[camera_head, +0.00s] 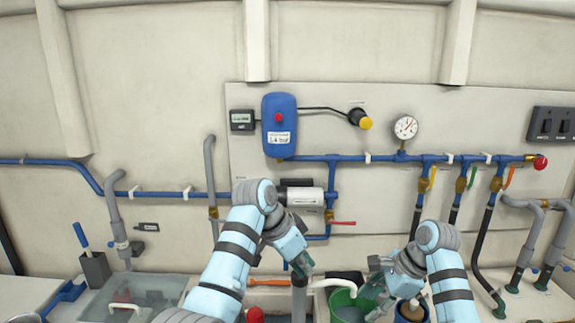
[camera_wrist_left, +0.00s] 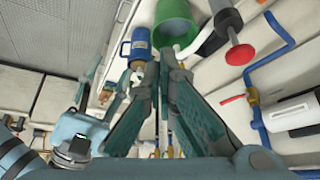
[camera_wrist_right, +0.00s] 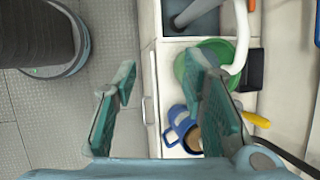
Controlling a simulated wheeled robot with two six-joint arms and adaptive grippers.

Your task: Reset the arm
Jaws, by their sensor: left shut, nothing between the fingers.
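My left gripper (camera_head: 304,270) hangs in front of the pipe wall in the head view, just left of the green bucket (camera_head: 343,296). Its fingers (camera_wrist_left: 158,66) meet at the tips in the left wrist view, with nothing between them. My right gripper (camera_head: 376,298) is at the right of the bucket in the head view, partly overlapping it. In the right wrist view its fingers (camera_wrist_right: 162,75) are spread apart and empty. The bucket (camera_wrist_right: 184,68) and a blue jug (camera_wrist_right: 180,124) show behind its right finger there. Both grippers are apart from each other.
Blue pipes, a gauge (camera_head: 405,127), a blue wall unit (camera_head: 279,120) and a red lever (camera_head: 342,223) are on the wall behind. Grey floor (camera_wrist_right: 115,30) is open left of the counter in the right wrist view.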

